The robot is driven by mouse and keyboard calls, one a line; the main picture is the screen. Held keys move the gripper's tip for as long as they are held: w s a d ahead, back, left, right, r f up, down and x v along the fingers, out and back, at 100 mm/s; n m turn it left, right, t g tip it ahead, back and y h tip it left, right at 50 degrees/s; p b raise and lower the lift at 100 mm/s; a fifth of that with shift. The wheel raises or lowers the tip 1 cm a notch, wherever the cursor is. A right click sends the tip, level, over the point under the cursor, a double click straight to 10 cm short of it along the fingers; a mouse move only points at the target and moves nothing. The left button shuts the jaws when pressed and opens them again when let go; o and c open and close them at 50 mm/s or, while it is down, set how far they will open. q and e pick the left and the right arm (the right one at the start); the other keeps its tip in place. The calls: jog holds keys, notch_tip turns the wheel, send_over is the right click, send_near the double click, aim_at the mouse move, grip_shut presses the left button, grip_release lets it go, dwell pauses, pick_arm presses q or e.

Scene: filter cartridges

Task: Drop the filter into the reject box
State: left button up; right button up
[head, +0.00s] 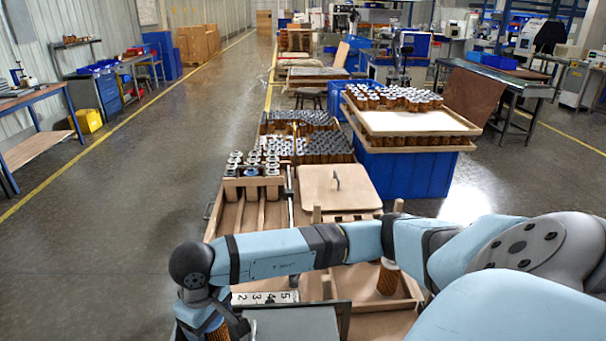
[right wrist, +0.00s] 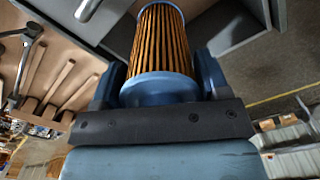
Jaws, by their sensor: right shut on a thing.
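My right gripper (head: 214,324) is at the bottom left of the head view, at the end of my arm reaching across from the right. It is shut on a filter (head: 218,334) with brown pleats. A grey open box (right wrist: 240,28), possibly the reject box, lies beyond the filter there. I cannot tell how far the filter is over it. A grey surface (head: 295,322) shows beside the gripper. My left gripper is out of view.
Another brown filter (head: 387,279) stands in a wooden tray (head: 408,298) behind my arm. A numbered strip (head: 262,297) lies near the gripper. Racks of several filters (head: 250,163), a wooden lid (head: 338,187) and a blue bin (head: 405,175) stand farther back. The floor at left is clear.

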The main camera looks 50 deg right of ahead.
jog(key=o, duration=1)
jog(key=shift+o, duration=0.2)
notch_tip(320, 180, up, 14)
jog(key=b, duration=0.1)
jog(key=shift+b, duration=0.35)
